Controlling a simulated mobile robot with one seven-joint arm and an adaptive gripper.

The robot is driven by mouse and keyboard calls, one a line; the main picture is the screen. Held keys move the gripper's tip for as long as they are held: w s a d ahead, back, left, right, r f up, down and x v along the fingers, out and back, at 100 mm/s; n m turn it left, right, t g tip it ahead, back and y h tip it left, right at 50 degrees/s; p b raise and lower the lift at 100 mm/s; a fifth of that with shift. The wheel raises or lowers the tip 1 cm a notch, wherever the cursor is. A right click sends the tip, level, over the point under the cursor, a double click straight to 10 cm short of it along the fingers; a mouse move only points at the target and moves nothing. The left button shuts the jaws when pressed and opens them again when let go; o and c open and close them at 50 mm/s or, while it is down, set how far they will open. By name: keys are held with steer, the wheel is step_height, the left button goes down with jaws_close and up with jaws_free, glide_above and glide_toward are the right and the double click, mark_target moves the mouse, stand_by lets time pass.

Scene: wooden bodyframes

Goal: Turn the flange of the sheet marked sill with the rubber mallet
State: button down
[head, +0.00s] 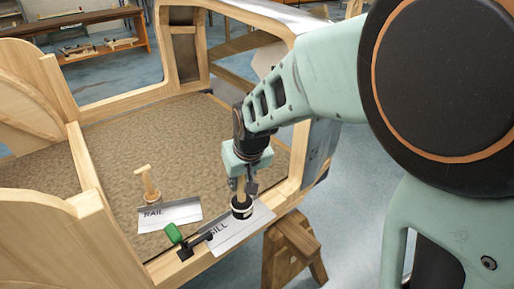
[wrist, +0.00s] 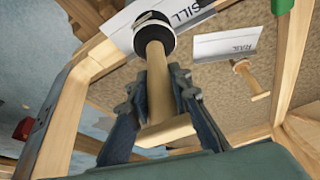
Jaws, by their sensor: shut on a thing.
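My gripper (head: 244,188) is shut on the wooden handle of the rubber mallet (wrist: 158,75). The mallet's black head with a white band (head: 242,207) points down, over the sheet marked SILL (head: 231,233). The head overlaps the sheet in both views; I cannot tell whether it touches. The sheet is pale metal and lies on the wooden sill beam, its lettering partly covered by the mallet and a clamp. The sheet also shows at the top of the wrist view (wrist: 118,30), partly hidden behind the mallet head. The fingers (wrist: 158,95) sit on both sides of the handle.
A green-handled clamp (head: 174,233) stands at the sheet's left end. A sheet marked RAIL (head: 180,213) lies on the brown floor, with a wooden-handled tool (head: 147,182) beside it. The wooden frame (head: 90,180) rises at left. A sawhorse (head: 292,250) stands below the sill.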

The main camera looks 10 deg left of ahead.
mark_target(242, 201)
step_height(242, 201, down, 10)
steer(key=b, duration=0.8)
steer(key=shift+r, duration=0.15)
steer(key=shift+r+p, duration=0.5)
step_height(242, 201, up, 9)
steer(key=p, duration=0.6)
steer(key=shift+f, duration=0.3)
